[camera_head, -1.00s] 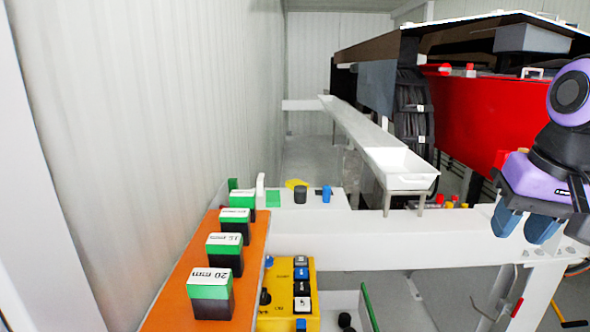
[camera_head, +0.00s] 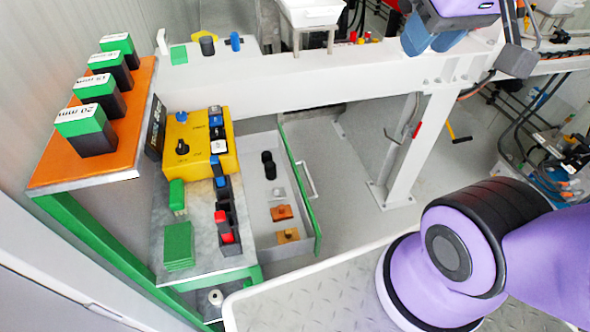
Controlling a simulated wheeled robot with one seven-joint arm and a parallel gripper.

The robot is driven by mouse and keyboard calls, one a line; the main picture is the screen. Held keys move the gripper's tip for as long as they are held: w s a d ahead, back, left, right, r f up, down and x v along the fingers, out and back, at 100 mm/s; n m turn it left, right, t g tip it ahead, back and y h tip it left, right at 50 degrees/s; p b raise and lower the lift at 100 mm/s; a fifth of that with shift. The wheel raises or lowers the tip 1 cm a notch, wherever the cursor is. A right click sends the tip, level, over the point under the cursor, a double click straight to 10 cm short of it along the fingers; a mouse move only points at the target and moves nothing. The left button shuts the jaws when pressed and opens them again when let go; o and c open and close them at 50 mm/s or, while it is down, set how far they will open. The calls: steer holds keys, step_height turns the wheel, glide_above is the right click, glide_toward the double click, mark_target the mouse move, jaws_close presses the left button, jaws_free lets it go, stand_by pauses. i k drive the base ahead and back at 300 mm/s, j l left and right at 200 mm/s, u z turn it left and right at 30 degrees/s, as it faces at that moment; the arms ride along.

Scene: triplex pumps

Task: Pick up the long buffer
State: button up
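I cannot tell for certain which thing is the long buffer. An open grey drawer (camera_head: 262,228) holds a black two-lobed piece (camera_head: 268,165), a small light piece (camera_head: 279,191), an orange-brown piece (camera_head: 282,213) and a tan piece (camera_head: 288,236). Above the drawer, a green upright piece (camera_head: 177,195) and a flat green block (camera_head: 179,246) sit on the grey bench top. My gripper (camera_head: 432,38) is at the top right, above the white beam and far from the drawer. Its two blue fingers stand apart, with nothing seen between them.
An orange shelf (camera_head: 58,167) bears several green-and-black labelled blocks. A yellow control box (camera_head: 192,150) and a black holder (camera_head: 233,243) with red and blue tops stand on the bench. A white beam (camera_head: 300,80) crosses behind. Floor shows right of the drawer.

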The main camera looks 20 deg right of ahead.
mark_target(270, 167)
steer(key=k+l+u, duration=0.2)
steer(key=l, duration=0.2)
steer(key=l+u, duration=0.2)
steer(key=l, duration=0.15)
steer(key=k+l+u, duration=0.2)
steer(key=l, duration=0.15)
steer(key=k+l+u, duration=0.2)
steer(key=l, duration=0.15)
steer(key=i, duration=0.1)
